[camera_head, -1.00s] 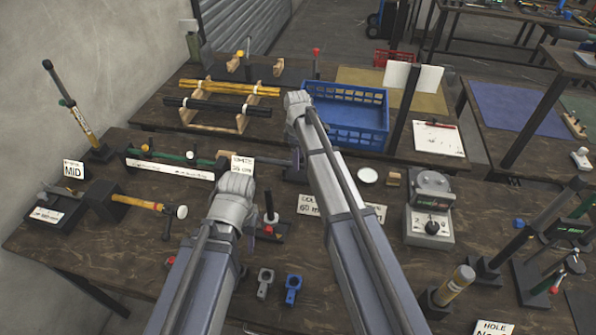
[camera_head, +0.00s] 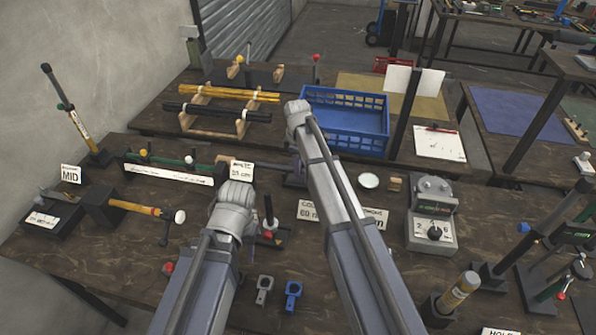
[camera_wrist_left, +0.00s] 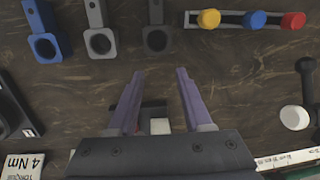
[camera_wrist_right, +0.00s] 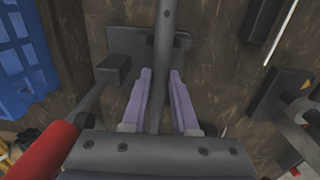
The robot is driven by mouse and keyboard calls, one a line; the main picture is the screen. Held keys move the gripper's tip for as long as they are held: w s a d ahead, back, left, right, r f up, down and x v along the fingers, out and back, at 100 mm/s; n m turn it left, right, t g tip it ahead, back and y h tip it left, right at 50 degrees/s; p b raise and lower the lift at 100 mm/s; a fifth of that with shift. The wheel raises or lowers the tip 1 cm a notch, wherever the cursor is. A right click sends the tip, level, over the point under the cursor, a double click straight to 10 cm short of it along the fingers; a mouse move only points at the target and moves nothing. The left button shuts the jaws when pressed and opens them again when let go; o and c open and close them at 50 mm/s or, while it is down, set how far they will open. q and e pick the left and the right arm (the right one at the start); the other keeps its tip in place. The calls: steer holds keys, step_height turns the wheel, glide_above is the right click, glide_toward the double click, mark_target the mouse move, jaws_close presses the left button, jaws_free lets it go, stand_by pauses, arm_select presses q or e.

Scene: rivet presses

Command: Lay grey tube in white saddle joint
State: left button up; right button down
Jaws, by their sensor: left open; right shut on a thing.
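My right gripper (camera_wrist_right: 160,98) is shut on a dark grey bar (camera_wrist_right: 160,60), which looks like the grey tube; in the right wrist view it runs from between the fingers to the top edge. In the head view a grey bar (camera_head: 263,161) shows left of that gripper, partly hidden. My left gripper (camera_wrist_left: 157,72) is open and empty, pointing down over the bench. A small white block (camera_wrist_left: 160,126) on a dark part shows between its fingers and its palm. I cannot tell whether this is the white saddle joint.
Blue (camera_wrist_left: 48,46), grey (camera_wrist_left: 102,42) and dark (camera_wrist_left: 157,40) ring-ended parts lie near my left gripper. A strip with yellow, blue and red knobs (camera_wrist_left: 250,19) is beside them. A blue crate (camera_head: 345,105), a dial box (camera_head: 432,220) and a long green fixture (camera_head: 170,168) stand around.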

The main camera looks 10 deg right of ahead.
arm_select(q)
steer(key=shift+r, duration=0.15)
arm_select(e)
steer(key=shift+r, duration=0.1)
stand_by(0.3)
arm_select(q)
step_height(320, 180, up, 10)
steer(key=p, duration=1)
arm_select(e)
step_height(320, 180, up, 10)
